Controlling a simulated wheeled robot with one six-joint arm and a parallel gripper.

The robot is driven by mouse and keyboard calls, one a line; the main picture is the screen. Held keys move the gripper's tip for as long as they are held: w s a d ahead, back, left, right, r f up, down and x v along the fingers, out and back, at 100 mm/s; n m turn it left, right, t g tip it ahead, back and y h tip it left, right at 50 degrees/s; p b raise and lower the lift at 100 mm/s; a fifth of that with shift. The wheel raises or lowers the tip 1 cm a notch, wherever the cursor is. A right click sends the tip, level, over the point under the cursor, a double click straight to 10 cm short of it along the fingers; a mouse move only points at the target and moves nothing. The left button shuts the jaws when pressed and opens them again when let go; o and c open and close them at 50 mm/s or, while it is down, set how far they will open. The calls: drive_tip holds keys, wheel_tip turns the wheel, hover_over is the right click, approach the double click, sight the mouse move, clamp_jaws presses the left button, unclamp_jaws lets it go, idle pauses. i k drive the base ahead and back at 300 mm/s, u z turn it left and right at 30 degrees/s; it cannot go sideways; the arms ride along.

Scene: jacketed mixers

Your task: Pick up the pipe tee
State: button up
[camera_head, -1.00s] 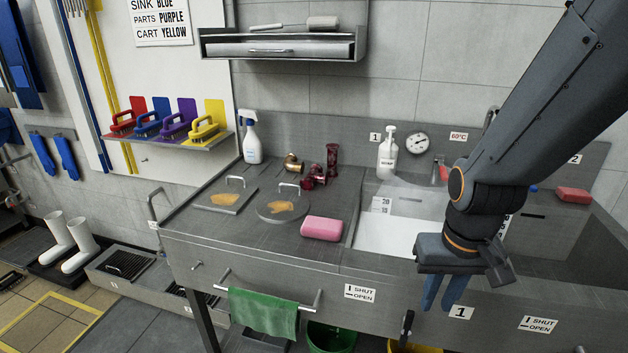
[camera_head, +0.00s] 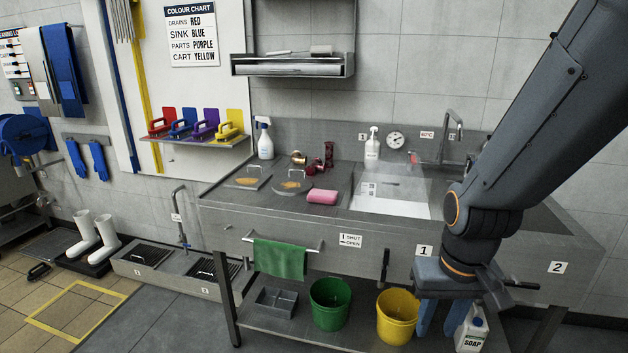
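Small fittings stand on the steel counter left of the sink basin. A dark red, branched fitting (camera_head: 312,168) looks like the pipe tee, but it is too small to be sure. A brass-coloured fitting (camera_head: 299,158) is just left of it, and an upright dark red spool-shaped piece (camera_head: 329,155) is just right. My gripper (camera_head: 438,320) hangs in front of the sink unit at the lower right, well away from the fittings. Its two blue fingers point down, apart, with nothing between them.
Green (camera_head: 330,305) and yellow (camera_head: 397,318) buckets stand below. A shelf (camera_head: 290,66) hangs above the counter.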

sight(316, 165)
drive_tip(key=u, duration=1)
drive_tip(key=i, duration=1.6)
drive_tip(key=z, duration=0.8)
drive_tip(key=i, duration=0.35)
drive_tip(key=z, duration=0.2)
